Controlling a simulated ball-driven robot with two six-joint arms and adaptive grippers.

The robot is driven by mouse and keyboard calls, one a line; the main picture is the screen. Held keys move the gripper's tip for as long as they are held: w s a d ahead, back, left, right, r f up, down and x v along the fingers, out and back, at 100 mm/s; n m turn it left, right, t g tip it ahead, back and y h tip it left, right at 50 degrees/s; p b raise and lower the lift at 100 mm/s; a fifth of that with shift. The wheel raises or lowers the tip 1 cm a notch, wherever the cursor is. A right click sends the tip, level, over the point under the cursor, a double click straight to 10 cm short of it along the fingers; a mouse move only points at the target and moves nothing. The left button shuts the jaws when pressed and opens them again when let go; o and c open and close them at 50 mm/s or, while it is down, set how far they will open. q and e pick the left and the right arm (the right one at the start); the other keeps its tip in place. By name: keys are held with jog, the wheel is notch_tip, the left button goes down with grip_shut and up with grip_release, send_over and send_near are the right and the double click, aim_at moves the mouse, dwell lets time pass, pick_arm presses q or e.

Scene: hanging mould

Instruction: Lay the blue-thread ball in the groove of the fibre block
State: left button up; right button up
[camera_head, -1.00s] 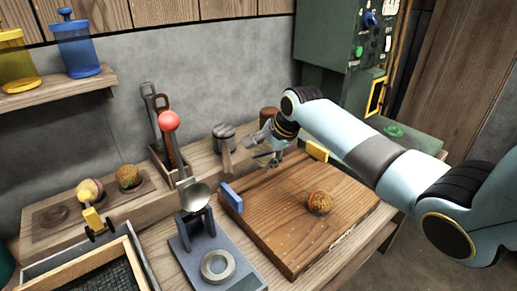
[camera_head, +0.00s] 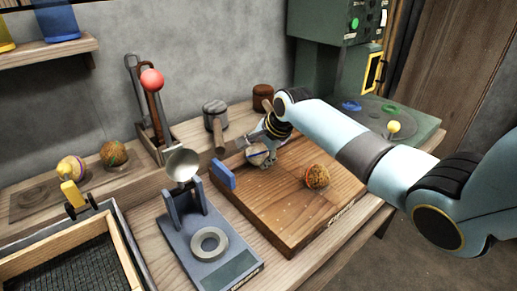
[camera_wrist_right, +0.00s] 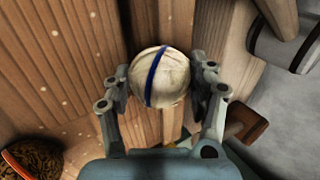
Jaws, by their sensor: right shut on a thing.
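The blue-thread ball (camera_wrist_right: 160,80) is off-white with a dark blue thread around it; it also shows in the head view (camera_head: 258,157). My right gripper (camera_wrist_right: 162,85) is shut on it, one finger at each side. In the head view the right gripper (camera_head: 260,152) is at the far left part of the wooden fibre block (camera_head: 285,215). Whether the ball touches the block cannot be told. Dark grooves run along the wood behind the ball in the wrist view. My left gripper is not in view.
A multicoloured ball (camera_head: 316,176) sits on the block. A blue stop (camera_head: 222,175) stands at the block's left corner. A grey scale-like stand (camera_head: 210,250) with a ring is left of it. A mallet (camera_head: 216,120) lies behind.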

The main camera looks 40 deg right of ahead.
dwell(0.4)
jog(key=shift+s+f+p, duration=0.1)
jog(key=shift+f+p, duration=0.1)
jog(key=shift+p, duration=0.15)
jog(key=o, duration=1.3)
jog(key=shift+f, duration=0.15)
jog(key=shift+r, duration=0.35)
jog(key=v, duration=1.1)
jog(key=shift+s+r, duration=0.15)
jog(key=shift+r, duration=0.1)
